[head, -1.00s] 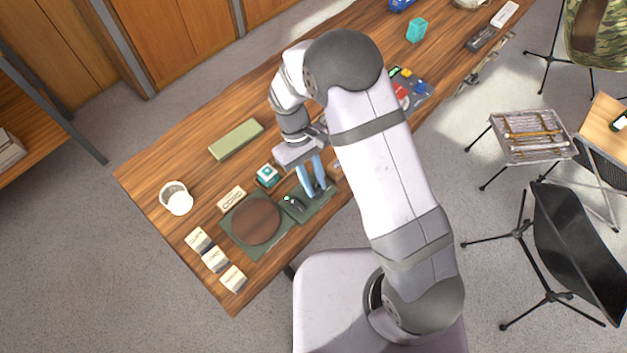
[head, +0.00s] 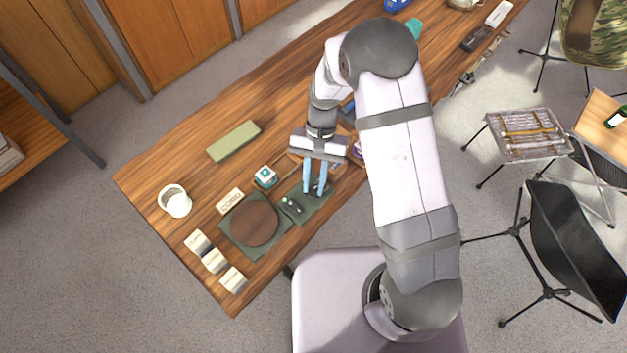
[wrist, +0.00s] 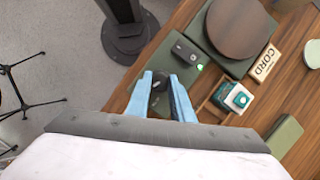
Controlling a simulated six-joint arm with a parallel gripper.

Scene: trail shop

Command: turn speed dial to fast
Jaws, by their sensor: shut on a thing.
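A dark green control plate holds a brown round turntable (head: 254,222) and, to its right, a small dark switch block (head: 293,206) with a lit green light. The same turntable (wrist: 238,28), switch block (wrist: 186,50) and green light (wrist: 200,67) show in the wrist view. The dark speed dial (wrist: 159,80) sits on the plate between my blue fingertips. My gripper (head: 317,190), also seen in the wrist view (wrist: 162,82), points down and is shut on the dial. The fingers hide part of the dial, and I cannot read its setting.
A CORD label block (head: 231,200) and a teal-and-white box (head: 265,176) stand behind the plate. A white cup (head: 174,201), a green case (head: 234,141) and several pale blocks (head: 213,261) lie left. Bare wood lies between the cup and the case.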

